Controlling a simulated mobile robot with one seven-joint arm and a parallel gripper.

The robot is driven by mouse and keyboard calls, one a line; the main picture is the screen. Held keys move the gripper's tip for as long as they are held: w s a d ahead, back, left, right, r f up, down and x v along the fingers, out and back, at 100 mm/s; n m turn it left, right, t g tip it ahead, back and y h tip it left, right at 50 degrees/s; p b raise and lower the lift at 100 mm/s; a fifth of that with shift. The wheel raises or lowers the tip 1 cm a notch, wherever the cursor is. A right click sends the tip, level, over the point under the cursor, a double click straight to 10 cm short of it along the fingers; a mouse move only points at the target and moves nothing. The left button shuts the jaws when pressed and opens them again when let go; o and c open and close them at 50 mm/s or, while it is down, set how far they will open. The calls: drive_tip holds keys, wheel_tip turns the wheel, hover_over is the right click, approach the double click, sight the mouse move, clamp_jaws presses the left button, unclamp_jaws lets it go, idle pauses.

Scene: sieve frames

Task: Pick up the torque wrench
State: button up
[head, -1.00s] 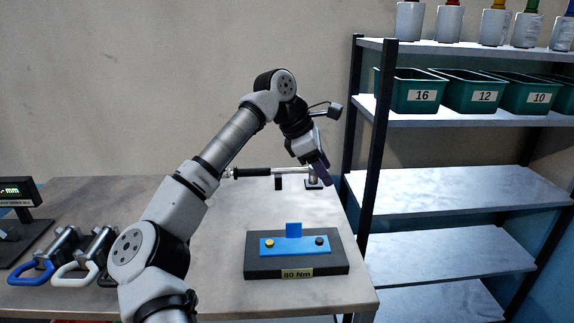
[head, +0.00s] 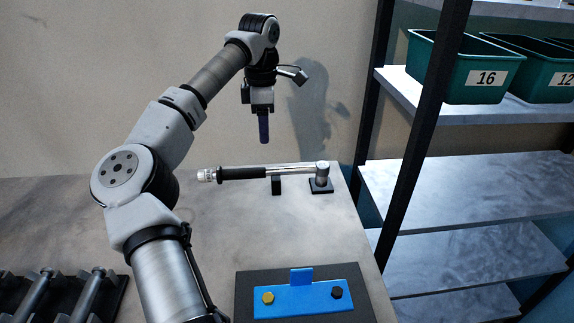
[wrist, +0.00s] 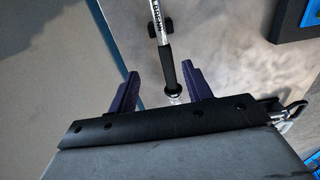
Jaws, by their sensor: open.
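The torque wrench (head: 255,173) lies level at the back of the table. Its black grip and knurled silver end are to the left, and its head sits on a small black stand at the right. A small black rest supports its shaft. My gripper (head: 264,138) is above the wrench, pointing down, apart from it in the head view. In the wrist view the two purple fingers of my gripper (wrist: 160,88) are spread wide. The wrench's black handle (wrist: 167,65) shows between them, running up the picture. Nothing is held.
A blue plate on a dark block (head: 303,295) stands at the front of the table. A dark rack (head: 120,290) with metal tools is at the front left. A shelf unit with a dark post (head: 425,130) and green bins (head: 462,68) stands close on the right.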

sight(265, 170)
drive_tip(key=f, duration=0.4)
drive_tip(key=f+p, duration=0.1)
drive_tip(key=f, duration=0.2)
drive_tip(key=shift+s+f, duration=0.2)
drive_tip(key=shift+f, duration=0.15)
drive_tip(key=shift+s+a+f+p, duration=0.15)
drive_tip(key=shift+f+p, duration=0.95)
drive_tip(key=shift+f, duration=1.55)
drive_tip(key=shift+r, duration=0.1)
clamp_jaws()
